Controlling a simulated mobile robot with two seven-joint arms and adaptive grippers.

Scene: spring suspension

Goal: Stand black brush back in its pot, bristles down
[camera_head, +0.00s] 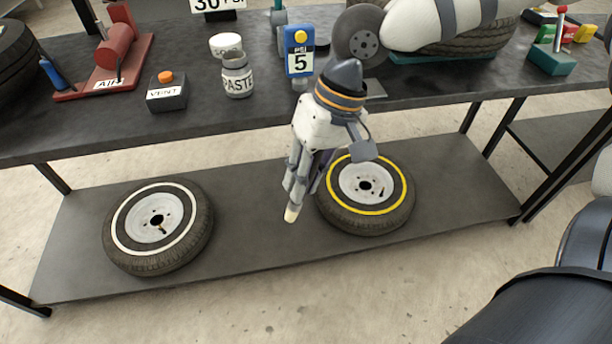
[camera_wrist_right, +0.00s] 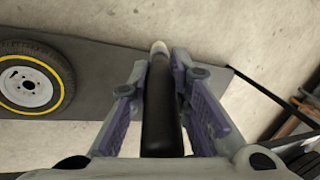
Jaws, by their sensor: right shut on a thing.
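My right gripper (camera_head: 293,190) is in front of the workbench, above the lower shelf, with its fingers pointing down. It is shut on the black brush (camera_wrist_right: 161,110), whose dark handle lies between the purple-padded fingers (camera_wrist_right: 163,95) in the right wrist view. The brush's pale tip (camera_head: 290,214) shows below the fingers in the head view, pointing down; the fingers hide most of the rest. The grey pot labelled PASTE (camera_head: 237,82) stands upright on the benchtop, up and left of the gripper and apart from it. My left gripper is not in view.
A white lid or tub (camera_head: 225,44) stands behind the pot. A VENT box (camera_head: 167,93) is to its left, and a blue gauge marked 5 (camera_head: 299,55) to its right. Two tyres, white-ringed (camera_head: 158,222) and yellow-ringed (camera_head: 368,190), lie on the lower shelf (camera_head: 250,220).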

